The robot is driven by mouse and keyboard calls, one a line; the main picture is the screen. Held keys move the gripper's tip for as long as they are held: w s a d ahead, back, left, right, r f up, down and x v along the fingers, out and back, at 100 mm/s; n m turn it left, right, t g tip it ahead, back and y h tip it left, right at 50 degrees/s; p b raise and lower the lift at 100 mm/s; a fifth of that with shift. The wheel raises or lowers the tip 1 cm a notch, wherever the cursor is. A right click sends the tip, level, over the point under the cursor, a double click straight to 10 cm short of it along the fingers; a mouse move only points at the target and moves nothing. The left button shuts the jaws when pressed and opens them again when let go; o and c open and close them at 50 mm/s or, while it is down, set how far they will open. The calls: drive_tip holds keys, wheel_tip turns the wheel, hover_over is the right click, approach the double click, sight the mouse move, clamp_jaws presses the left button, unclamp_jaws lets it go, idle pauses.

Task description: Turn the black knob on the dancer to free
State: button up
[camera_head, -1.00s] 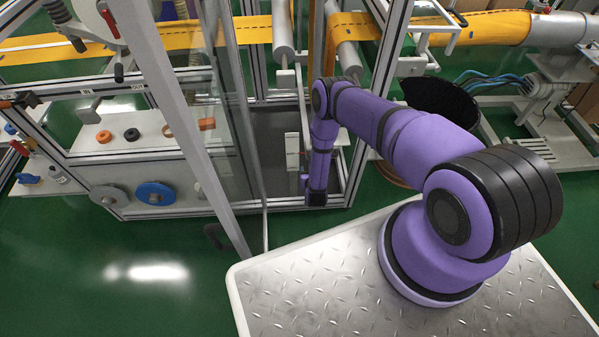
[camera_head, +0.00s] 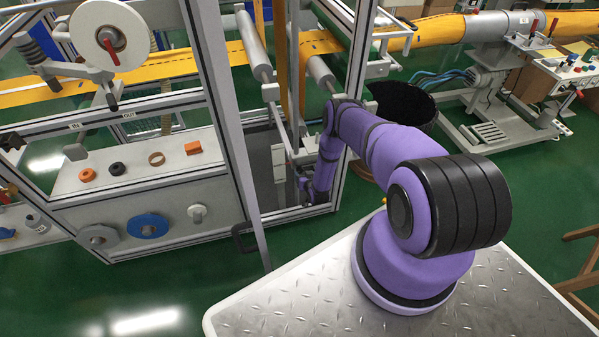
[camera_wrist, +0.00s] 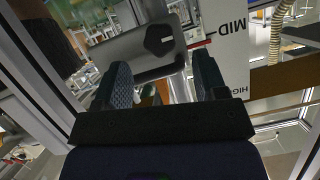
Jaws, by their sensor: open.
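In the wrist view a black knob (camera_wrist: 159,39) with a faceted outline sits on a grey block (camera_wrist: 135,55). A red pointer (camera_wrist: 201,44) sticks out to its right, toward a pale label plate (camera_wrist: 222,50) marked MID, with a partly hidden HIGH below. My gripper (camera_wrist: 164,78) is open, its two dark ribbed fingers apart on either side below the knob in the picture. Nothing is seen held between them. In the head view my purple arm reaches into the machine frame; the knob cannot be made out there.
Metal frame posts (camera_head: 343,100) stand close around my arm. A glazed door (camera_head: 235,140) with a dark handle stands open to the left. Rollers (camera_head: 254,48) carry an orange web above. A shelf (camera_head: 140,175) holds several small rings and an orange block. Green floor is clear at lower left.

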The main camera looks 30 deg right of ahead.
sight(300, 171)
drive_tip(key=shift+x, duration=2.9)
drive_tip(key=c, duration=0.9)
